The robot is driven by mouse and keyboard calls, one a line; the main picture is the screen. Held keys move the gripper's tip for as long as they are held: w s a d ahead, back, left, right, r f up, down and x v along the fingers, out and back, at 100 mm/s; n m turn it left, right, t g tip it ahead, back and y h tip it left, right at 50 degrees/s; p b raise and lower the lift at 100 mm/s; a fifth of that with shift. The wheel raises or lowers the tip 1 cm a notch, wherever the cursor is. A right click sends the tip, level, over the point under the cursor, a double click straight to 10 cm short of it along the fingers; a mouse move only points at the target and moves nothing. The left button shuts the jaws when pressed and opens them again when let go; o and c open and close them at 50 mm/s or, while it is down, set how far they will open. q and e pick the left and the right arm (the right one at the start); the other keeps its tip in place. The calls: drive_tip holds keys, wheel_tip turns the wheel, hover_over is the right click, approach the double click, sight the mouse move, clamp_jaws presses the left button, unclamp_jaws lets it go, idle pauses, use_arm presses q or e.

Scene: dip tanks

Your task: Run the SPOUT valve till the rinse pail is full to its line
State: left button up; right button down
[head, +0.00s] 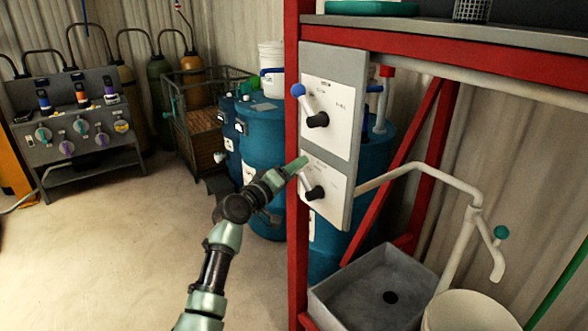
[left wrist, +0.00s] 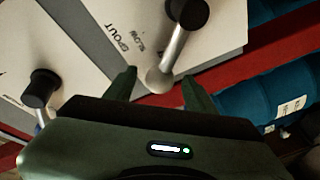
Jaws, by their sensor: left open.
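The SPOUT valve has a black hub (head: 314,192) on the lower white plate, and its lever slants up and left. The left wrist view shows the SPOUT lettering and the lever (left wrist: 173,48), with a pale round knob at its end. My left gripper (head: 295,166) is at that lever's end. In the left wrist view its fingers (left wrist: 158,78) are open, one on each side of the knob; I cannot tell whether they touch it. The white pail (head: 470,314) is cut off at the bottom right, near the spout (head: 497,262). Its fill line and water level do not show. My right gripper is not in view.
An upper valve with a blue-knobbed lever (head: 303,98) sits just above. A red post (head: 292,230) stands beside the panel, with blue drums (head: 262,140) behind. A grey sink (head: 325,299) is at lower right. The floor at left is clear.

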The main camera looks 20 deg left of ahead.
use_arm(q)
drive_tip(key=shift+w, duration=0.1)
clamp_jaws()
idle(1.4)
